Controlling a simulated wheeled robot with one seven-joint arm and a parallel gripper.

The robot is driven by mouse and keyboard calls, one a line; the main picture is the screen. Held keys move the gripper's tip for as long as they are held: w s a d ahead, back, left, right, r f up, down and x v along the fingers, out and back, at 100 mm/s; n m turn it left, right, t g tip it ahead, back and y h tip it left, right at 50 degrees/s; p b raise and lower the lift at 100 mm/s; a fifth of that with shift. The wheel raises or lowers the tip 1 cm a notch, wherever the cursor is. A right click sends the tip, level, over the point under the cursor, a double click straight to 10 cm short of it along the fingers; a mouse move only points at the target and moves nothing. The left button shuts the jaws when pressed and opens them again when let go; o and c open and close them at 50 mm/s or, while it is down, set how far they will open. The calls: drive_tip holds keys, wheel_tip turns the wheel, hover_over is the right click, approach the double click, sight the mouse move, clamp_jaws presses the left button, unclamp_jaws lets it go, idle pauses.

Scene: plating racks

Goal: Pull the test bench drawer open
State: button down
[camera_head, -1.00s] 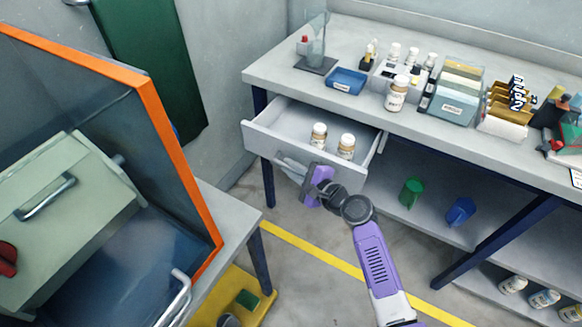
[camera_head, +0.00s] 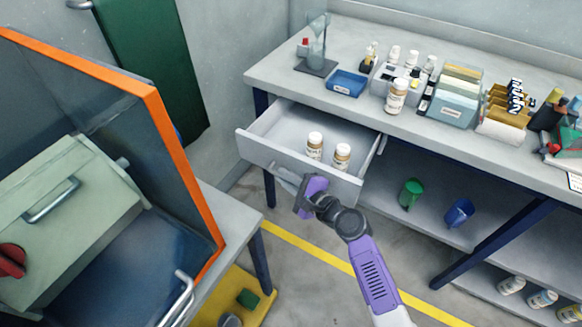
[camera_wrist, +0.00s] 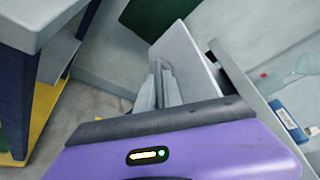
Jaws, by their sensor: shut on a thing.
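The test bench drawer (camera_head: 262,153) is light grey and stands open under the bench top (camera_head: 262,76), with two brown white-capped bottles (camera_head: 315,146) upright inside. My gripper (camera_head: 290,184) is at the drawer front and shut on its handle, which the gripper mostly hides. In the wrist view, the fingers (camera_wrist: 160,88) reach toward the drawer front (camera_wrist: 185,65); the handle's exact contact is hard to make out there.
An orange-edged panel (camera_head: 165,135) and a grey table (camera_head: 228,222) stand at left. Bottles, a blue tray (camera_head: 346,83) and boxes stand on the bench top. Green and blue cups (camera_head: 459,212) sit on the shelf below. Floor with a yellow line (camera_head: 330,258) lies clear in front.

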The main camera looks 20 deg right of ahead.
drive_tip(key=s+a, duration=0.2)
drive_tip(key=a, duration=0.1)
drive_tip(key=shift+p, duration=0.3)
drive_tip(key=c, duration=1.8)
unclamp_jaws()
drive_tip(key=shift+o, duration=0.2)
drive_tip(key=shift+s+d, duration=0.1)
drive_tip(key=shift+s, duration=0.05)
drive_tip(key=v, duration=0.7)
drive_tip(key=shift+s, duration=0.3)
drive_tip(key=shift+d+r, duration=0.1)
drive_tip(key=shift+d, duration=0.05)
